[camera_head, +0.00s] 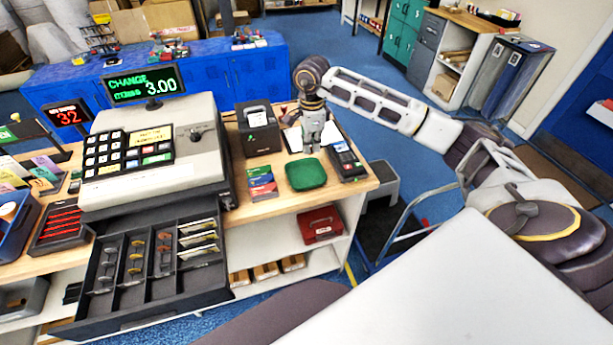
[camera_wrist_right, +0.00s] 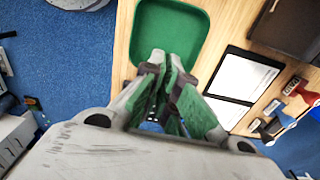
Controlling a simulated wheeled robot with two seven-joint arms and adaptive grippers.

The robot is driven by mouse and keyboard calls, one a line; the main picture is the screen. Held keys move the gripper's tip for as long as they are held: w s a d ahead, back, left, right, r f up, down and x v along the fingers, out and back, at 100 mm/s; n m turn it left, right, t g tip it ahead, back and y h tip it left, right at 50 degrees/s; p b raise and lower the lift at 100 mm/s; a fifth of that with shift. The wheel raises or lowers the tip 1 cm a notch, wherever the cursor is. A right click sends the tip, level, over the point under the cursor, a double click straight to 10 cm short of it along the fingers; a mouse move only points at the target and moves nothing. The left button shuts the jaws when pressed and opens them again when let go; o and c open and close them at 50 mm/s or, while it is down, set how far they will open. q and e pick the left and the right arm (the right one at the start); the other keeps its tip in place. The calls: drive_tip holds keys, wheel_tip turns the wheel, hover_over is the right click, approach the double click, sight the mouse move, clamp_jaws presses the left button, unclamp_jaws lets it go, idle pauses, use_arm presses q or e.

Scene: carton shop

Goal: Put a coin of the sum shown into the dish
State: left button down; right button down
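The green dish (camera_head: 306,174) lies on the counter and looks empty; it also shows in the right wrist view (camera_wrist_right: 172,22). The register display (camera_head: 143,84) reads CHANGE 3.00. The open cash drawer (camera_head: 150,312) holds silver, gold-coloured and copper-coloured coins in separate compartments, and notes at its right. My right gripper (camera_head: 311,146) points down over the counter just behind the dish. In the right wrist view its green-padded fingers (camera_wrist_right: 168,62) are close together at the tips, beside the dish's edge. I see no coin between them. My left gripper is out of view.
A card terminal (camera_head: 347,162) stands right of the dish, cards (camera_head: 262,183) lie left of it, and a dark box (camera_head: 258,128) stands behind. A red cash box (camera_head: 320,224) sits on the shelf below.

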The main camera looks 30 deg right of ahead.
drive_tip(key=shift+f+b, duration=0.75)
drive_tip(key=shift+f, duration=1.25)
drive_tip(key=c, duration=1.6)
unclamp_jaws()
drive_tip(key=shift+o, duration=0.2)
drive_tip(key=shift+r, duration=0.15)
drive_tip(key=shift+r, duration=5.9)
